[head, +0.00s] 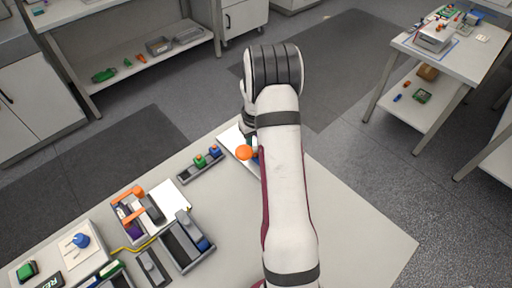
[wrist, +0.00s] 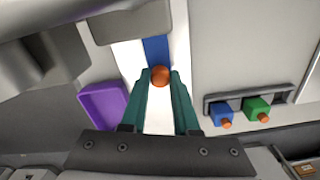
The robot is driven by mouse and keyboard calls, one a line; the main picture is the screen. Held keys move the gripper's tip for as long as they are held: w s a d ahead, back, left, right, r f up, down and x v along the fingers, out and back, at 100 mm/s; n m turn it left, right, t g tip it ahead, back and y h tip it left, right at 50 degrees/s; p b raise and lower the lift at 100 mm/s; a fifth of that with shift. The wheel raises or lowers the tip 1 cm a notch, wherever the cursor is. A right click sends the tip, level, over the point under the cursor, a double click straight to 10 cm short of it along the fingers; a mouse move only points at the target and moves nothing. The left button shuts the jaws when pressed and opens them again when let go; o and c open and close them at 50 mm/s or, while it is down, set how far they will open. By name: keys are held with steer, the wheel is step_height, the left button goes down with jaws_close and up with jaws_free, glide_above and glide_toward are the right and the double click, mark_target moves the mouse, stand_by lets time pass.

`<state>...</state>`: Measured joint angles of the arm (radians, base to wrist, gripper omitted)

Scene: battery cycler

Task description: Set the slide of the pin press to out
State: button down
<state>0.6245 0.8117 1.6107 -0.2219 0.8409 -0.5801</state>
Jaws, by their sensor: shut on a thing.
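The pin press shows in the wrist view as a white base (wrist: 182,50) with a blue slide (wrist: 156,49) and a round orange knob (wrist: 160,76) at the slide's near end. My gripper (wrist: 160,78) has its two green fingers on either side of the knob, shut on it. In the head view the orange knob (head: 244,152) shows just left of my arm, with a bit of the white base (head: 232,139) beside it. My arm hides most of the press and the fingertips there.
A grey rack with a blue block (wrist: 222,114) and a green block (wrist: 257,108), each with an orange knob, stands right of the press in the wrist view. A purple tray (wrist: 103,106) lies to its left. The head view shows clear table right of my arm.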

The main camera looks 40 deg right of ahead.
steer(key=w, duration=1.2)
steer(key=shift+d+f, duration=0.1)
steer(key=shift+w, duration=0.5)
steer(key=c, duration=0.7)
jaws_free()
steer(key=shift+o, duration=0.2)
steer(key=shift+r, duration=0.25)
step_height(320, 180, up, 16)
steer(key=shift+f, duration=0.25)
